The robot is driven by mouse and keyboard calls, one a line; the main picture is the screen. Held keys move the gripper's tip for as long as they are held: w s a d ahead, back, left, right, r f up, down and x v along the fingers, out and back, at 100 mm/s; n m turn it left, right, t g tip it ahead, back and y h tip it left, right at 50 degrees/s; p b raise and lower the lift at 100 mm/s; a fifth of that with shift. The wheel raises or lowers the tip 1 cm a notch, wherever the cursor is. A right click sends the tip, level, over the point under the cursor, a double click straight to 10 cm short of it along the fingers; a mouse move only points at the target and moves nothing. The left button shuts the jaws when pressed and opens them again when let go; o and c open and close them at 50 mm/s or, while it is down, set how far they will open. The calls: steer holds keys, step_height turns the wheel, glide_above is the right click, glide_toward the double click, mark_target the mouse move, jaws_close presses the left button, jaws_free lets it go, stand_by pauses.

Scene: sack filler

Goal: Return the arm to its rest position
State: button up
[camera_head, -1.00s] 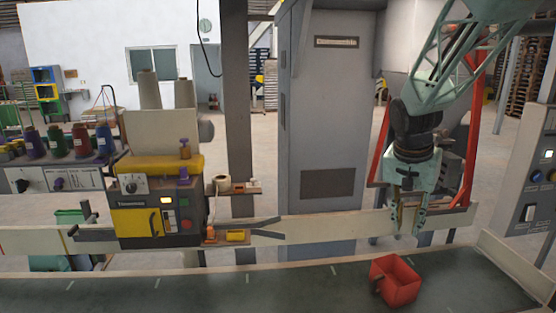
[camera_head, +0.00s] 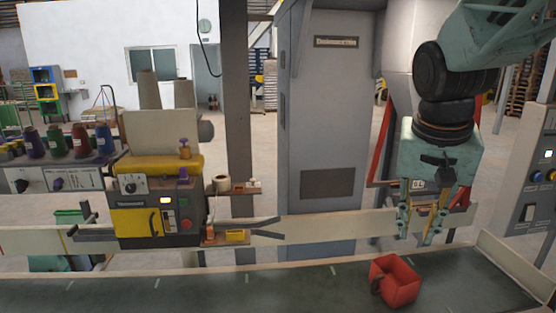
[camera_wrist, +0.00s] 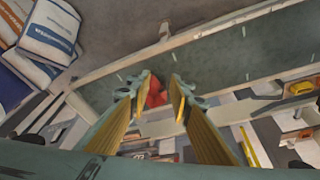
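My gripper (camera_head: 422,222) hangs from my arm at the right of the head view, pointing down above the far edge of the conveyor. Its fingers are apart with nothing between them. The two fingers also show in the wrist view (camera_wrist: 157,95), spread with a clear gap. A red scoop-like container (camera_head: 397,281) stands on the conveyor belt below the gripper, apart from it. In the wrist view the red container (camera_wrist: 155,93) shows beyond the fingertips, partly hidden by them.
The dark conveyor belt (camera_head: 220,290) runs along the front. A yellow and grey sewing machine (camera_head: 155,205) stands at left, a grey cabinet (camera_head: 328,120) at the back. A control panel (camera_head: 535,180) stands close at the right. Filled sacks (camera_wrist: 48,30) lie in the wrist view's upper left.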

steer(key=s+a+r+n, duration=0.1)
steer(key=s+a, duration=0.3)
steer(key=s, duration=0.8)
steer(key=s+a+n+t+y, duration=0.1)
steer(key=s+a+n, duration=0.3)
steer(key=s, duration=0.9)
steer(key=shift+s+r+y, duration=0.15)
steer(key=shift+r+y, duration=0.15)
steer(key=shift+r, duration=0.1)
steer(key=shift+a, duration=0.2)
